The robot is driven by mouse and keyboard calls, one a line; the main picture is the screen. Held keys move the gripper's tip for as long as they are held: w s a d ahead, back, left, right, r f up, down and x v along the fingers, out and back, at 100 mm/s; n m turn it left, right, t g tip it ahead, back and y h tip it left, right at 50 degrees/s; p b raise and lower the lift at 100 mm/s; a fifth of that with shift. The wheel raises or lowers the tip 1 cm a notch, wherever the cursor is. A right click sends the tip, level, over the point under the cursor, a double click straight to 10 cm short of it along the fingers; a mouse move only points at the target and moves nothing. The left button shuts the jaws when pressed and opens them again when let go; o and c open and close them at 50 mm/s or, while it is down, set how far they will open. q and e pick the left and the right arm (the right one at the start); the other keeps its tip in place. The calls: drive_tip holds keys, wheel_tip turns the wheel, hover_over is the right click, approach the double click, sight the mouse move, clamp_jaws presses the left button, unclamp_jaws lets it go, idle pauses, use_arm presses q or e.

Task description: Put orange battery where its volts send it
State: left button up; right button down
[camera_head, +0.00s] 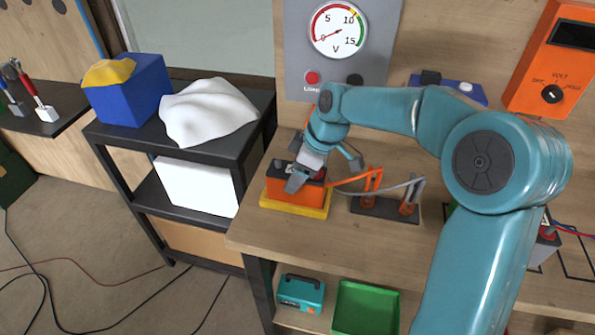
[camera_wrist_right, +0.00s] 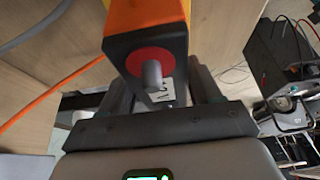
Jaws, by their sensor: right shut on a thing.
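The orange battery (camera_head: 292,190) sits on a yellow pad (camera_head: 294,210) at the left of the workbench. My right gripper (camera_head: 304,178) reaches down onto its top. In the wrist view the battery's dark end (camera_wrist_right: 151,65), with a red ring and grey post, lies between my fingers (camera_wrist_right: 160,98); a white label is partly hidden. A green tray (camera_head: 338,325) and a teal box (camera_head: 301,292) are on the lower shelf. My left gripper is not in view.
An orange clip (camera_head: 372,180) and a grey clip (camera_head: 410,203) stand on a dark holder with leads. A black rack (camera_head: 108,135) at left holds a blue box and white cloth. An orange volt unit (camera_head: 552,60) hangs at right. Cables cross the floor.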

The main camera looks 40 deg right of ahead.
drive_tip(key=shift+f, duration=0.2)
drive_tip(key=shift+c, duration=0.7)
unclamp_jaws()
drive_tip(key=shift+f, duration=0.15)
drive_tip(key=v, duration=1.6)
drive_tip(key=shift+r+p, duration=0.3)
drive_tip(key=shift+p, duration=0.1)
drive_tip(key=shift+s, duration=0.15)
